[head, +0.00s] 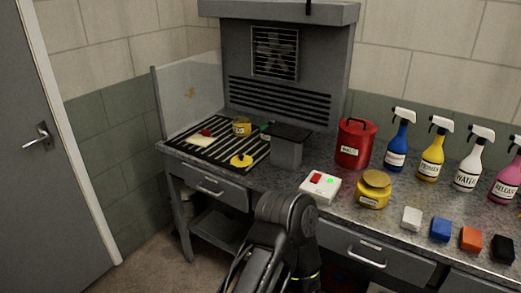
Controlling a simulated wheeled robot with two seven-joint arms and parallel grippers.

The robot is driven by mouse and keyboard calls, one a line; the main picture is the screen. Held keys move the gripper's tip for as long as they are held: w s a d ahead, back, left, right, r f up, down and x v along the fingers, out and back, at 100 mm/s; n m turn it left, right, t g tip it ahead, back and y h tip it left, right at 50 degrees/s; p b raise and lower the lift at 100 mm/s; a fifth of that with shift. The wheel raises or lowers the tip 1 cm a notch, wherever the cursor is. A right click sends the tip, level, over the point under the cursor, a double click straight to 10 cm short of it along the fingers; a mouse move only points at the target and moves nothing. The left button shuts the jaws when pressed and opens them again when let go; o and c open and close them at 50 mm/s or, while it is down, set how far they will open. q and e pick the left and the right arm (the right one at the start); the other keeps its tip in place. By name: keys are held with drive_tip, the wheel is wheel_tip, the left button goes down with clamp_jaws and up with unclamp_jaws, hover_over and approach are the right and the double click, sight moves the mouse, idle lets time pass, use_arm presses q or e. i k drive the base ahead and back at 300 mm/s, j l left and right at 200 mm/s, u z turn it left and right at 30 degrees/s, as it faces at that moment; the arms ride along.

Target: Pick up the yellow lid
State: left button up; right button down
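A flat, round yellow piece that looks like the yellow lid (241,160), with a small raised knob, lies on the dark slatted grille near the bench's front edge. A small yellow jar (242,128) with a label stands behind it on the grille. A larger yellow tin (373,193) with a dull gold top stands further right on the bench. One of my black arms rises folded at the bottom centre, below the bench edge and apart from the lid. Neither gripper shows in the head view.
A grey block with a dark flat top (287,152) stands right of the grille. A white box with red and green buttons (320,187), a red can (355,144) and several spray bottles (432,150) occupy the right side. A clear panel (190,95) borders the left.

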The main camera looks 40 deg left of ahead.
sight(241, 161)
drive_tip(key=j, duration=0.75)
drive_tip(key=k+j+z, duration=0.15)
drive_tip(key=j, duration=1.3)
drive_tip(key=k+j+z, duration=0.1)
drive_tip(key=j, duration=0.6)
